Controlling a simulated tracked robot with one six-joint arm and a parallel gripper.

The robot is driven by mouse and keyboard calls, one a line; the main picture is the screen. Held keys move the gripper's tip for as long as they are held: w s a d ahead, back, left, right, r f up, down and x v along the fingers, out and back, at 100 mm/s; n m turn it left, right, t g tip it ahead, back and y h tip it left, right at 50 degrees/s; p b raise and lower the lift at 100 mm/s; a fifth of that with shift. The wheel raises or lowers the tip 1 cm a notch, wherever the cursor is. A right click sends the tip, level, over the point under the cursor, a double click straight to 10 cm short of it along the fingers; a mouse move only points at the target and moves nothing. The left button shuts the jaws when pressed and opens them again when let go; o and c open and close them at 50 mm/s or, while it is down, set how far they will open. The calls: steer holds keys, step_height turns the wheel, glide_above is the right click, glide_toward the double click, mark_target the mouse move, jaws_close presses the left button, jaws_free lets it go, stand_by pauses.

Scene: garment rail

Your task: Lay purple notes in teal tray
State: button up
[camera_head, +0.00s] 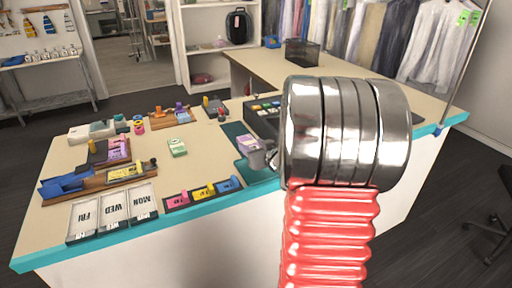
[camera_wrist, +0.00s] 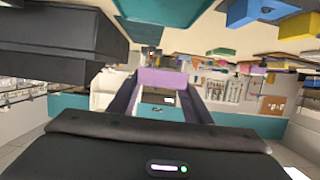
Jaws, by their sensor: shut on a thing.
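My gripper (camera_wrist: 162,92) is shut on a purple pad of notes (camera_wrist: 162,77), which spans the fingertips in the wrist view. In the head view the notes (camera_head: 248,143) appear over the teal tray (camera_head: 232,130), at the counter's front edge; I cannot tell whether they touch it. The gripper (camera_head: 262,156) shows only in part there, mostly hidden behind my large silver and red arm links. The teal tray also shows at the top of the wrist view (camera_wrist: 165,10).
A green pad (camera_head: 177,148) lies on bare counter left of the tray. A row of coloured clips (camera_head: 203,193) and weekday trays (camera_head: 113,212) line the front. Another purple item (camera_head: 118,150) sits in a wooden holder.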

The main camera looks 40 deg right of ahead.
mark_target(259, 173)
steer(key=shift+s+d+r, duration=0.1)
steer(key=shift+s+d, duration=0.45)
steer(key=shift+d, duration=0.25)
steer(key=shift+f, duration=0.2)
steer(key=shift+f, duration=4)
steer(key=shift+s+a, duration=0.1)
steer(key=shift+s, duration=0.25)
steer(key=shift+f, duration=0.25)
